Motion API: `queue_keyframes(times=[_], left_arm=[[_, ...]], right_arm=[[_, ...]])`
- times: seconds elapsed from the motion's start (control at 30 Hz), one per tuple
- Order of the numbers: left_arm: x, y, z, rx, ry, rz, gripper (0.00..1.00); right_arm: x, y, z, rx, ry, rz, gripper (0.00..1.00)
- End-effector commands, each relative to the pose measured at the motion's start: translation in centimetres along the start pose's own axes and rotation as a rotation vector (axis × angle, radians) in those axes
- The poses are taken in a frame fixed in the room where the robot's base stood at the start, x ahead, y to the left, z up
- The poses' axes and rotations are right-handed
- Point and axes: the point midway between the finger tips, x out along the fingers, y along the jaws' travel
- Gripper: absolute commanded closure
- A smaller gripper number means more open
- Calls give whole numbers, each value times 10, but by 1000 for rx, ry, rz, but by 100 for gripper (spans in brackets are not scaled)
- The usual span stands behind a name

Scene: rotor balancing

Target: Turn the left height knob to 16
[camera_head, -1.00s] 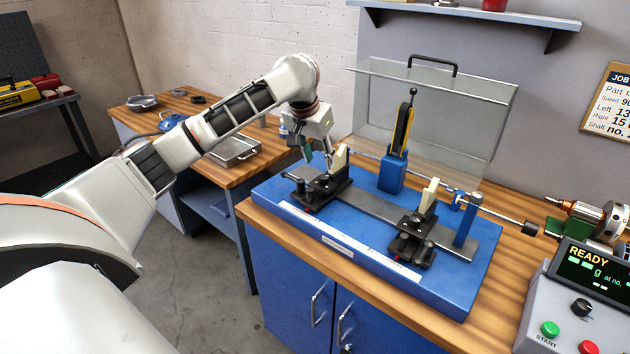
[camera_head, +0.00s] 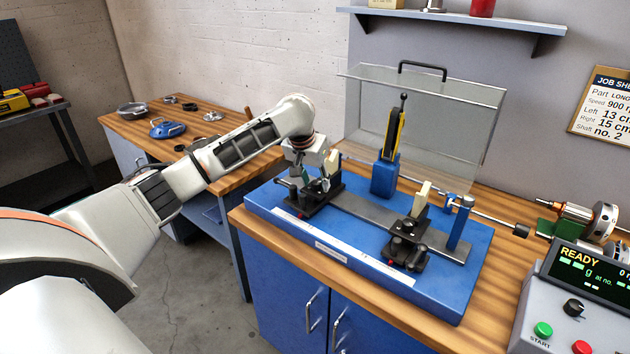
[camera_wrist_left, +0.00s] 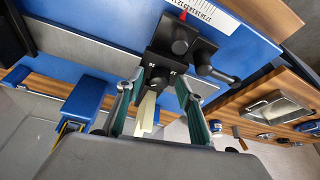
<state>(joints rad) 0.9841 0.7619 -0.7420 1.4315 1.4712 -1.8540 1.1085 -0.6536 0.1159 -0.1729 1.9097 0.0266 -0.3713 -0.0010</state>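The left support (camera_head: 318,200) is a black stand with dark knobs and a cream upright piece (camera_head: 335,164), on the blue balancing machine. In the left wrist view its black block carries small white digits, too small to read surely, and round black knobs (camera_wrist_left: 181,46). My left gripper (camera_head: 308,176) is at this stand, pointing down. In the left wrist view its two green-padded fingers (camera_wrist_left: 160,82) are apart, one on each side of the cream piece (camera_wrist_left: 147,112) and the block's near end. I cannot tell whether they touch. Which knob sets height is unclear. My right gripper is not in view.
The right support (camera_head: 408,240) stands farther along the rail. A blue post (camera_head: 385,178) and a clear guard (camera_head: 430,115) rise behind. A control box (camera_head: 575,305) reads READY at the right. A job sheet (camera_head: 600,105) hangs on the wall.

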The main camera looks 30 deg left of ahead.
Motion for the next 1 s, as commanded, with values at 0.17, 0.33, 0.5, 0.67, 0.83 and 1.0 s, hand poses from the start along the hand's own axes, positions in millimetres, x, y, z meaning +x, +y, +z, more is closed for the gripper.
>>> queue_keyframes(times=[0.17,0.33,0.5,0.67,0.83,1.0], left_arm=[[0,0,0,0,0,0,92],[0,0,0,1,0,0,100],[0,0,0,18,0,7,100],[0,-1,0,75,0,32,100],[-1,-2,-1,177,1,74,100],[-1,-3,-1,287,1,120,100]], right_arm=[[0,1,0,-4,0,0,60],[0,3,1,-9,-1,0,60],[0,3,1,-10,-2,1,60],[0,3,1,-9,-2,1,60],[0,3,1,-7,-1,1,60],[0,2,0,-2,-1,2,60]])
